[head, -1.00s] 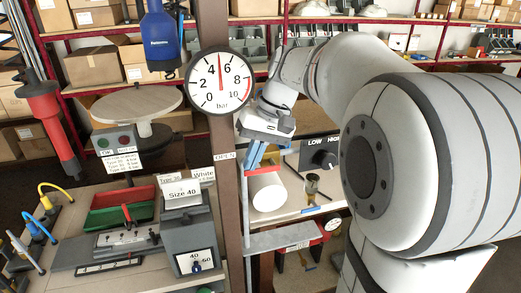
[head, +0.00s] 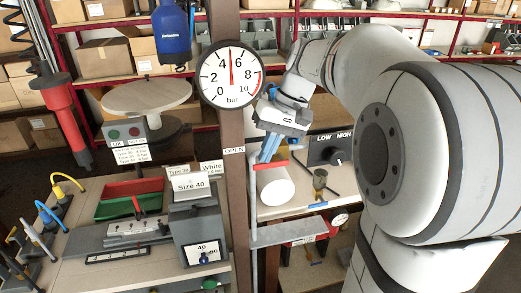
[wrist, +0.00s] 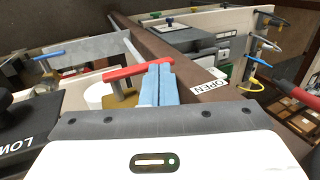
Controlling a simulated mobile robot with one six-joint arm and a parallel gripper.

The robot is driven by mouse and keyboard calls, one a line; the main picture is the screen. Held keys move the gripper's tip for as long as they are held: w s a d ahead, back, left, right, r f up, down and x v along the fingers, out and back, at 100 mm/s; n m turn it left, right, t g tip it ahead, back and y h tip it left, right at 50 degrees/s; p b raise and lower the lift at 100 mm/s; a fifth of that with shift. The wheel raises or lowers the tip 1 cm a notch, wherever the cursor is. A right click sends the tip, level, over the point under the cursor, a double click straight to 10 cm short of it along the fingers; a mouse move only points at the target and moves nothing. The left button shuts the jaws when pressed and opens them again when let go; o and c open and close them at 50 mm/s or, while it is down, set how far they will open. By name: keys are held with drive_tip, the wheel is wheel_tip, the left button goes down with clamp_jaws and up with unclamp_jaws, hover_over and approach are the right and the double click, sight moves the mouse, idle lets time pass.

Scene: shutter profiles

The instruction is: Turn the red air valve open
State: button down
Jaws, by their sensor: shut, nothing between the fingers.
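The red valve lever (wrist: 125,73) lies roughly crosswise in the wrist view, its right end at my fingertips. In the head view the lever (head: 272,165) shows as a short red strip just below them. My gripper (head: 268,150) has blue fingers, pressed together and empty; they also show in the wrist view (wrist: 158,84). The fingers are beside the lever's end; I cannot tell whether they touch it. An OPEN label (wrist: 205,87) is on the brown post to the right of the fingers; it also shows in the head view (head: 234,150).
A pressure gauge (head: 230,75) on the brown post (head: 236,200) points between 4 and 6. A grey pipe (head: 253,205) runs beside the post. A white cylinder (head: 275,187) and a LOW/HIGH knob box (head: 330,150) stand close by. A bench with a Size 40 machine (head: 195,225) is left.

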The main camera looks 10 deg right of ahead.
sight(279, 162)
drive_tip(key=v, duration=0.6)
drive_tip(key=shift+d+r+b, duration=0.1)
drive_tip(key=shift+r+b, duration=0.15)
drive_tip(key=shift+b, duration=0.1)
drive_tip(key=s+a+f+t+h, duration=0.2)
drive_tip(key=s+f+t+h, duration=0.1)
drive_tip(key=s+f, duration=1.3)
drive_tip(key=shift+a+h, duration=0.25)
drive_tip(key=shift+h, duration=0.45)
